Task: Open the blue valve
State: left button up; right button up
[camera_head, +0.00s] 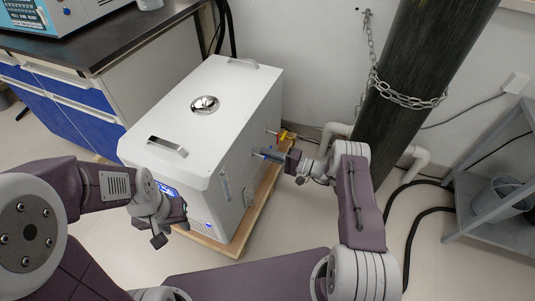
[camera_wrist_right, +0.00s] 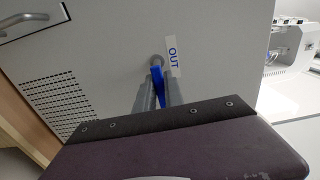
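The blue valve (camera_wrist_right: 157,80) is a small blue lever on a round fitting in the side of the white distiller (camera_head: 190,110), beside an "OUT" label (camera_wrist_right: 173,55). My right gripper (camera_wrist_right: 159,88) reaches the distiller's right side, with its two grey fingers close together on either side of the blue lever. It also shows in the head view (camera_head: 264,154), where its fingers mostly hide the valve. My left gripper (camera_head: 170,233) is open and empty in front of the distiller's near left corner.
A second valve with a yellow and red handle (camera_head: 286,135) sits just behind my right gripper. A grey metal stand (camera_head: 480,195) is further right. A lab bench (camera_head: 110,50) is at the left.

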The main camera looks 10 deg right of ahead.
jog(key=o, duration=0.4)
jog(key=shift+o, duration=0.2)
jog(key=p+v, duration=0.3)
jog(key=v, duration=0.6)
